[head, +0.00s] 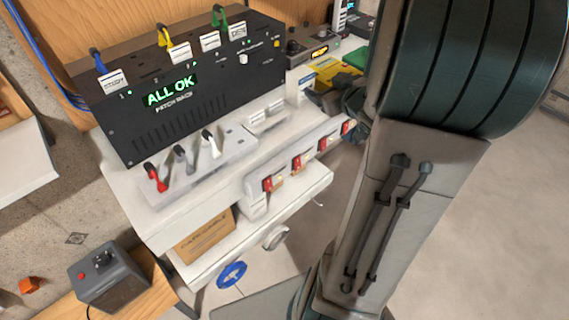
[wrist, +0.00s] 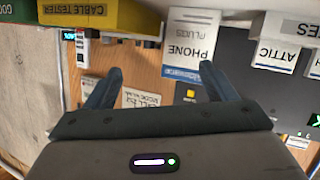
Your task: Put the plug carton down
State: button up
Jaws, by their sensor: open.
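The plug carton, a white box with a blue band marked PHONE PLUGS (wrist: 190,42), shows just beyond my fingers in the wrist view. In the head view a white carton with a blue band (head: 299,84), apparently the same one, stands near the right end of the white bench. My gripper (wrist: 161,68) is open, its two dark fingers spread wide. The right fingertip overlaps the carton's lower edge in the picture; I cannot tell whether it touches.
A yellow cable tester box (wrist: 95,15) and a green box (head: 352,59) are close by. Coloured levers (head: 182,160) and red switches (head: 297,162) line the bench (head: 150,215). A brown carton (head: 204,237) sits on the lower shelf.

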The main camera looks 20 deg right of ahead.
jog(key=shift+a+r+m+g+h, duration=0.1)
jog(key=shift+a+m+g+h, duration=0.4)
jog(key=shift+g+h, duration=0.35)
jog(key=s+a+g, duration=0.1)
jog(key=s+a, duration=0.1)
jog(key=s+a+m+g+h, duration=0.1)
jog(key=s+a+g, duration=0.1)
jog(key=s+a+f+m+g, duration=0.1)
jog(key=s+a, duration=0.1)
jog(key=a, duration=0.1)
jog(key=shift+s+g+h, duration=0.25)
jog(key=shift+g, duration=0.1)
jog(key=s+a+f+g+y, duration=0.1)
jog(key=s+a+g+y, duration=0.2)
jog(key=s+a, duration=0.9)
jog(key=shift+f+g, duration=0.35)
jog(key=shift+g, duration=0.85)
jog(key=shift+s, duration=0.1)
